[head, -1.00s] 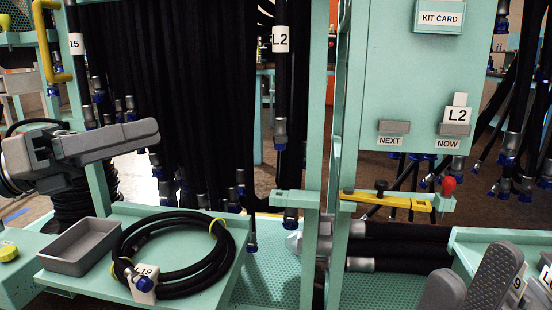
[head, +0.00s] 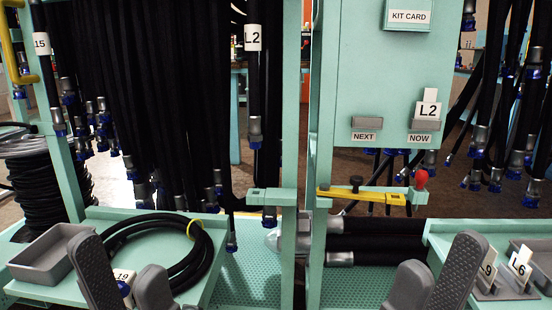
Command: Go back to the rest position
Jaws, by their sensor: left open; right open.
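My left gripper (head: 122,280) is open and empty at the bottom left, in front of the coiled hose (head: 190,262) tagged L19 (head: 124,274); its fingers hide part of the coil and tag. My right gripper (head: 432,280) is open and empty at the bottom, left of the L9 (head: 487,268) and L6 (head: 520,265) tags. An L2 card (head: 429,108) stands in the NOW holder (head: 424,125) on the kit card panel.
A grey tray (head: 45,262) sits left of the coil on the teal shelf. Teal posts (head: 295,120) stand mid-view. Many black hoses hang behind. The NEXT holder (head: 364,124) shows no card.

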